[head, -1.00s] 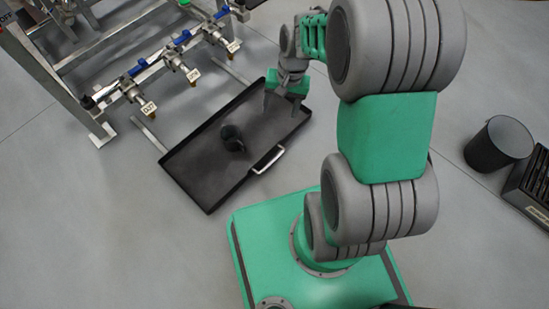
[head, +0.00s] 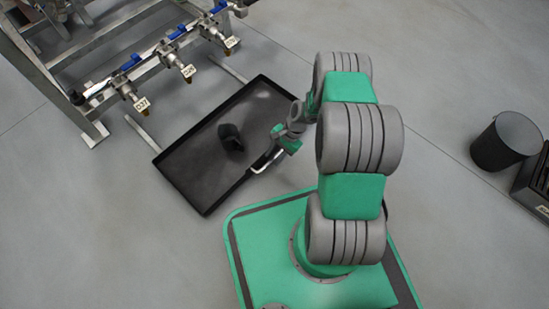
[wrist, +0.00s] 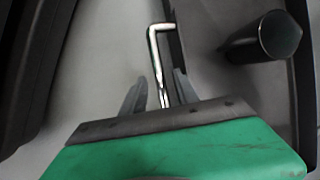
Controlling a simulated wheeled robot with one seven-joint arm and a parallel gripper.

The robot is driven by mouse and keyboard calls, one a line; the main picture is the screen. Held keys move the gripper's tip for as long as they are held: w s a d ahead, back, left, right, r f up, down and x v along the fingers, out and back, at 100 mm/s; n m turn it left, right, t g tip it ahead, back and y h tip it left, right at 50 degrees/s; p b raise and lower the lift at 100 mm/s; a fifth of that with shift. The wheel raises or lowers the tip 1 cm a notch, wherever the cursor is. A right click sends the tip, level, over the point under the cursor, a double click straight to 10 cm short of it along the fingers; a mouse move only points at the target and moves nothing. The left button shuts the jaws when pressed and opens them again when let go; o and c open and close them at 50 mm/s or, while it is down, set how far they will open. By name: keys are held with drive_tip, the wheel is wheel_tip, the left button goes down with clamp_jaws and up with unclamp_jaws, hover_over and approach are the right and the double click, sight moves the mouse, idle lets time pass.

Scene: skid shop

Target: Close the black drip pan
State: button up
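The black drip pan (head: 190,189) is a wide shallow tray, pulled out from under the metal skid on two rails. Its silver bar handle (head: 262,165) is on the front wall, facing my base. In the wrist view the handle (wrist: 153,45) runs down between the fingers of my gripper (wrist: 160,90). The fingers are apart, with a gap visible beside the bar. In the head view my gripper (head: 277,146) is at the handle's right end; its fingertips are hard to make out there. A black mug (head: 230,137) is in the pan.
The metal skid frame (head: 50,75) with several tagged, blue-handled valves (head: 180,62) stands behind the pan at upper left. A black bin (head: 505,142) and a dark crate (head: 535,185) stand at far right. Floor left of the pan is clear.

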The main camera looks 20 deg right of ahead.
drive_tip(key=shift+c, duration=0.4)
clamp_jaws()
idle(1.0)
